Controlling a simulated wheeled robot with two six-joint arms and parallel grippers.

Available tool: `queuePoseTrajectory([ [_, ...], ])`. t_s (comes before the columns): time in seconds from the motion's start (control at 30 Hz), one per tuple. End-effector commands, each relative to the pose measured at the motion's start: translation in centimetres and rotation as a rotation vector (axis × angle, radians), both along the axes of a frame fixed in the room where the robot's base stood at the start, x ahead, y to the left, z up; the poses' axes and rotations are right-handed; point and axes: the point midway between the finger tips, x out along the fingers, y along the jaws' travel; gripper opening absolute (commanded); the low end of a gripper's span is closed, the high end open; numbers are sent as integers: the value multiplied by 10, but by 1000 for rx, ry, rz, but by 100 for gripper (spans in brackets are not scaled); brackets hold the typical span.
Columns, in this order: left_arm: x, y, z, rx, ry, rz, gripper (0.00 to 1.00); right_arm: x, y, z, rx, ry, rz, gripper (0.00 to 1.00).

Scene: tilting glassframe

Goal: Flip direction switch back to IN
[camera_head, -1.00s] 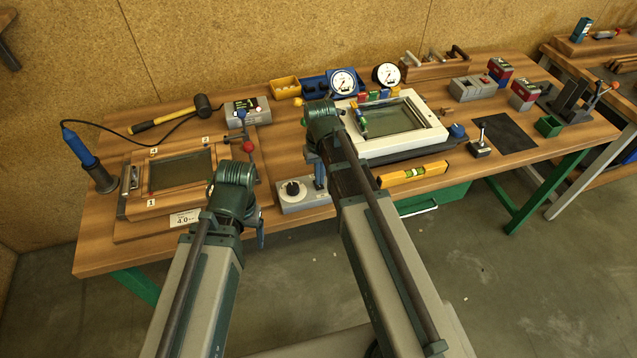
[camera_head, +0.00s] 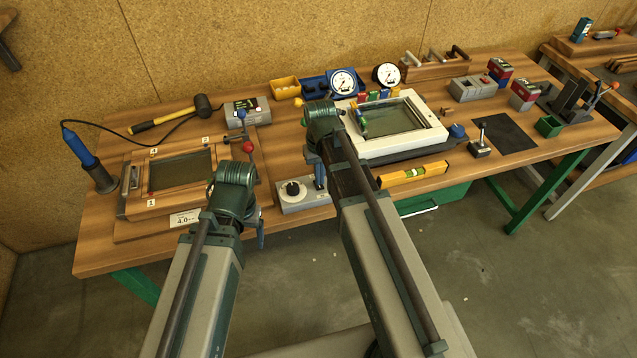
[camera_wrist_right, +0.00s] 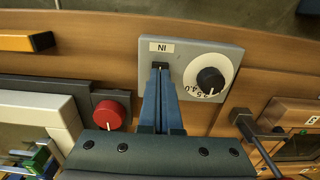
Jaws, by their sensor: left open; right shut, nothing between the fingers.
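The grey switch box (camera_head: 300,194) sits at the front edge of the bench. It also shows in the right wrist view (camera_wrist_right: 213,50), with a white IN label (camera_wrist_right: 164,47) and a round black dial (camera_wrist_right: 210,80). My right gripper (camera_wrist_right: 160,70) is shut and empty, its fingertips at the dark switch slot beside the IN label. The fingers cover the switch lever, so its position cannot be told, nor whether they touch it. In the head view my right gripper (camera_head: 319,178) is partly behind my arm. My left gripper (camera_head: 261,233) is open, low near the wooden frame's right side.
A wooden glass frame (camera_head: 130,200) lies left, a white glass frame (camera_head: 436,133) right of the switch box. A red knob (camera_wrist_right: 110,114) is near the right fingers. A yellow level (camera_head: 413,174) lies near the front edge. Two gauges (camera_head: 386,75) stand behind.

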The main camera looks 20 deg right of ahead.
Motion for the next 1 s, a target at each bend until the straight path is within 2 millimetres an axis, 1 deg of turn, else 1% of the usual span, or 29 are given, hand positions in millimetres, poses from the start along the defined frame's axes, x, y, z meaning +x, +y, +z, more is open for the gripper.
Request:
queuePoseTrajectory([
  [0.37, 0, 0, 0, 0, 0, 0, 78, 0, 0, 0, 0, 0, 0, 0],
  [1.0, 0, 0, -9, 0, 0, 0, 78, 0, 0, -9, 0, 0, 0, 0],
])
